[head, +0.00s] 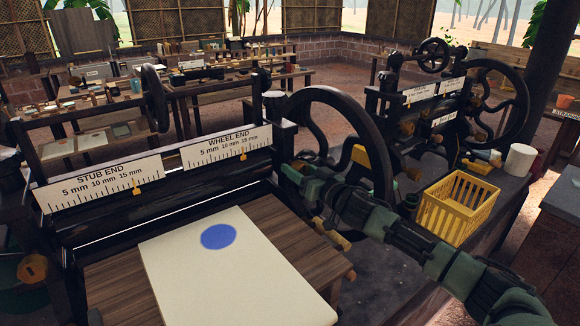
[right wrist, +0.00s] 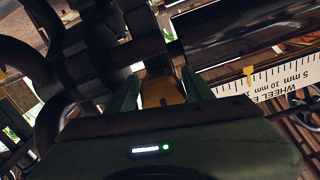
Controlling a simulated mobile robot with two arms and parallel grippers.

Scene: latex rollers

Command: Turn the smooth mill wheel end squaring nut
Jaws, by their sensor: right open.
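The near mill (head: 65,255) carries a STUB END scale (head: 100,184) and a WHEEL END scale (head: 228,146), each with a small orange pointer. A large dark handwheel (head: 348,94) stands at its right end. My right gripper (head: 293,172) is at this wheel end, beside the handwheel. In the right wrist view, an orange-brown nut-like piece (right wrist: 162,92) lies between the open fingers (right wrist: 160,80), one on each side. I cannot tell whether they touch it. The gripper hides this piece in the head view. My left gripper is not in view.
A cream sheet with a blue disc (head: 218,236) lies on the wooden bed in front. A yellow crate (head: 458,207) and a white cup (head: 520,160) stand on the right. Another mill (head: 440,92) stands behind my right arm. Tables with small items are at the back left.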

